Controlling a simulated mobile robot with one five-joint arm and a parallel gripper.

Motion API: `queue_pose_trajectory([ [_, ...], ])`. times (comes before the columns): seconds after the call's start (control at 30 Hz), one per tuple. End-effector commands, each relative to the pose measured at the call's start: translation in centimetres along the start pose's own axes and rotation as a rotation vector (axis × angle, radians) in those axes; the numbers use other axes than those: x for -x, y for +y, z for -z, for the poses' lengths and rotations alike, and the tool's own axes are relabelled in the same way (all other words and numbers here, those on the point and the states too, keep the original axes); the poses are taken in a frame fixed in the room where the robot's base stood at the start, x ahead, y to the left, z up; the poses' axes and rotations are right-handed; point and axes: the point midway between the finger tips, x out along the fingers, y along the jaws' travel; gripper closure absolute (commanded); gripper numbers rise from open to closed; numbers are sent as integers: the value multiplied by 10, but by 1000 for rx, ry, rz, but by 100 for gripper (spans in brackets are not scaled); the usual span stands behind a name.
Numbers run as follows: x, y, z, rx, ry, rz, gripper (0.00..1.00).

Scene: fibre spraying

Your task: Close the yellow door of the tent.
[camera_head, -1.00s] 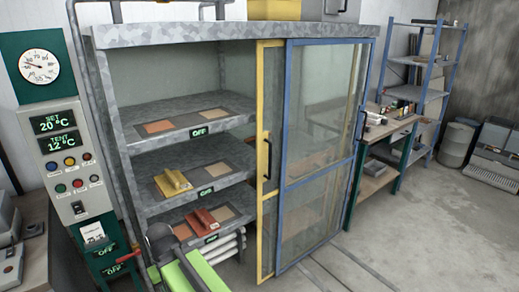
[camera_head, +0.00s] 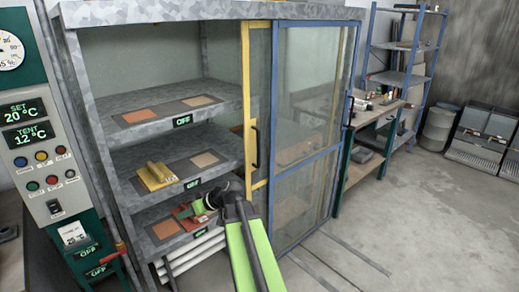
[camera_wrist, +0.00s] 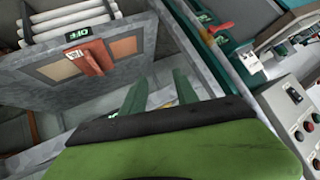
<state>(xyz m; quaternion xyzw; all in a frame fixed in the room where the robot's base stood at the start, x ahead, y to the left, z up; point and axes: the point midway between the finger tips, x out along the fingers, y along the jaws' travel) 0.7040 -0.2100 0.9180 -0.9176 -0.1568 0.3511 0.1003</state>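The yellow door (camera_head: 248,85) of the tent stands at the middle of the front, mostly behind the blue door (camera_head: 273,120). The left half of the tent is open, showing its shelves. A dark upright handle (camera_head: 256,147) is on the yellow door's frame. My gripper (camera_head: 203,207) is in front of the lower shelf, left of and below that handle, apart from it. In the wrist view two green fingers of my gripper (camera_wrist: 158,92) stand apart with nothing between them. The yellow door cannot be made out in the wrist view.
Shelves hold a yellow object (camera_head: 157,176) and a red one (camera_head: 184,213), also in the wrist view (camera_wrist: 92,60). A control panel (camera_head: 45,160) stands left. A workbench (camera_head: 360,165) and blue rack (camera_head: 405,80) are right. Floor (camera_head: 430,230) is clear at right, with rails in front.

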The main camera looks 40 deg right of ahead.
Motion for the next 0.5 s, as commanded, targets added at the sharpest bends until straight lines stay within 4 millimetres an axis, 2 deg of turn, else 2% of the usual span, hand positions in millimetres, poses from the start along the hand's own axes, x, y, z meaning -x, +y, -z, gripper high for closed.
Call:
queue_pose_trajectory([
  [0.03,31,61,15,9,152,-57,64],
  [0.07,54,91,26,25,243,-96,64],
  [0.1,88,130,36,43,353,-159,64],
  [0.17,140,181,44,67,488,-263,64],
  [0.2,172,209,45,79,558,-329,64],
  [0.3,236,258,41,98,674,-467,64],
  [0.33,250,268,39,101,696,-498,64],
  [0.4,274,283,35,105,731,-549,64],
  [0.5,288,291,33,109,750,-581,64],
])
